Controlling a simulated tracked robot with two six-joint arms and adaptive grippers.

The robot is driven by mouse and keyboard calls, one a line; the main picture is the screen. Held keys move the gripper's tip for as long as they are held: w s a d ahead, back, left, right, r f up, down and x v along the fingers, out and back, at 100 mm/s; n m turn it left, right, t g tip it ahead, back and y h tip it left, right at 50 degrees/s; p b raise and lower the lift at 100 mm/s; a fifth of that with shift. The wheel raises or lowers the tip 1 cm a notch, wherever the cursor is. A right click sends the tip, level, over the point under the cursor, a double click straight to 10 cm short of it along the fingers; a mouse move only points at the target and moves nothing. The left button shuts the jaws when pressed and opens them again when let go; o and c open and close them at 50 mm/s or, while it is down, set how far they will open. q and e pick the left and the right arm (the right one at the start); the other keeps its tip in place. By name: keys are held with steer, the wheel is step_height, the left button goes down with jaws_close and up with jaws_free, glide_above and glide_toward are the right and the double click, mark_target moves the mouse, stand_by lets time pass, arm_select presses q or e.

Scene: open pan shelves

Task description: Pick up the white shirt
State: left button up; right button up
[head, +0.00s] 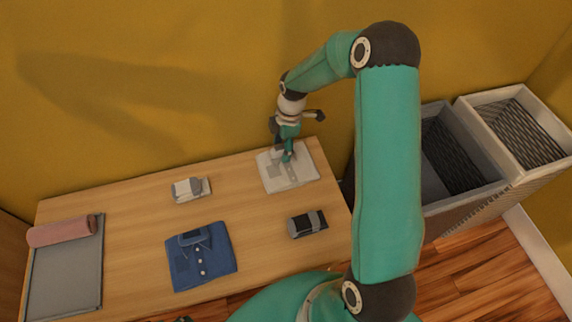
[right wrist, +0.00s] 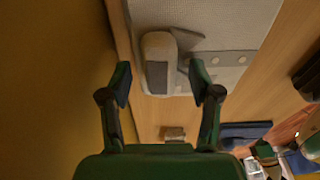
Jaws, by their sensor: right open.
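The white shirt (head: 304,166) lies folded flat near the back right corner of the table. In the right wrist view the shirt (right wrist: 232,38) fills the top, with its raised collar part and buttons showing. My right gripper (head: 285,157) is over the shirt and hides part of it. In the right wrist view my right gripper (right wrist: 163,82) is open, its two fingers on either side of the shirt's collar end, with nothing held. I cannot tell whether the fingertips touch the shirt. My left gripper cannot be made out.
A folded blue shirt (head: 202,262), a small white-and-grey bundle (head: 187,190) and a dark grey bundle (head: 307,223) lie on the table (head: 130,225). A pink roll (head: 62,231) lies on a grey mat (head: 70,282) at left. Two bins (head: 450,155) (head: 515,130) stand to the right.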

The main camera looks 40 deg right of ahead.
steer(key=shift+f, duration=0.35)
jaws_close()
